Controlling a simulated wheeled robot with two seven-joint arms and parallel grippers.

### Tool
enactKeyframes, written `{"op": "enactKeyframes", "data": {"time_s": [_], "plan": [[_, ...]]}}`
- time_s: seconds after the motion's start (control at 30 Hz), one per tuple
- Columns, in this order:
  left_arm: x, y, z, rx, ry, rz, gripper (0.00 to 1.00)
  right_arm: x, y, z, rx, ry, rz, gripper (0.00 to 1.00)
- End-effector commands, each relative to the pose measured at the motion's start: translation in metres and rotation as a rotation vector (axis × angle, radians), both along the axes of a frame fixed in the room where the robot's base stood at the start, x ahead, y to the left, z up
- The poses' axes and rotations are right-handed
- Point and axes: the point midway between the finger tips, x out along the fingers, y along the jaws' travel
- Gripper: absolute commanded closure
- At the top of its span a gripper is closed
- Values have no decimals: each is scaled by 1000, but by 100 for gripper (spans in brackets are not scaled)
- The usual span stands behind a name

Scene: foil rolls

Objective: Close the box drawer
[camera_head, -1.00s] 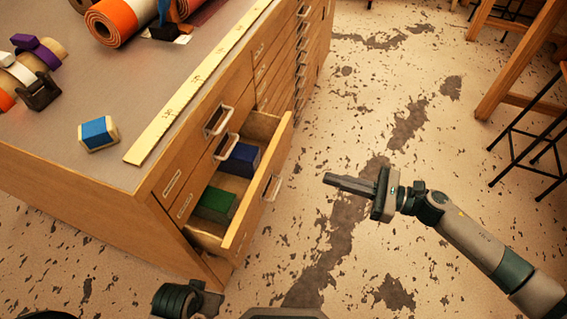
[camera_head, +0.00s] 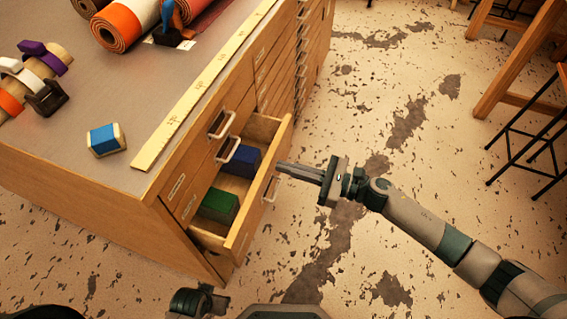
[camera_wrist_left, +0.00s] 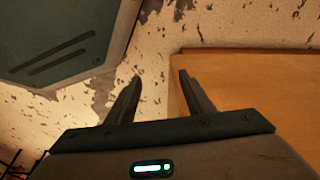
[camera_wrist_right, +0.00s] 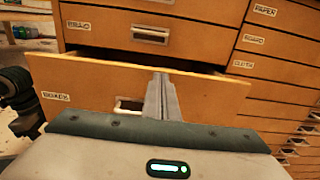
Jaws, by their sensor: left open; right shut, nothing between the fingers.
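The open box drawer (camera_head: 255,207) sticks out of the wooden cabinet, with a green block (camera_head: 218,206) and a blue block (camera_head: 242,161) inside. In the right wrist view the fingers (camera_wrist_right: 161,78) point at the drawer front. My left gripper (camera_wrist_left: 155,82) is open and empty beside a wooden surface.
Other drawers (camera_wrist_right: 150,34) are shut. A stool (camera_head: 530,135) and wooden table legs stand at the right. The speckled floor between is clear.

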Motion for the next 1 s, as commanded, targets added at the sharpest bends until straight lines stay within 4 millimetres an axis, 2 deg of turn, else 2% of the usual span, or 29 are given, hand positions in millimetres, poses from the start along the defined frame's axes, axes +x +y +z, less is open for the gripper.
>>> {"op": "enactKeyframes", "data": {"time_s": [0.17, 0.57, 0.7, 1.0], "plan": [[-1, 1, -7, 0, 1, 0, 52, 4, 12, 0, 0, -1, 0, 100], [-1, 1, -10, 0, 0, 0, 52, 5, 14, 0, 0, -1, 0, 100], [-1, 1, -10, 1, 5, -1, 52, 7, 21, -1, 1, 1, 0, 100], [4, -2, 29, 0, -9, 0, 52, 23, 70, -2, 3, -1, 2, 100]]}}
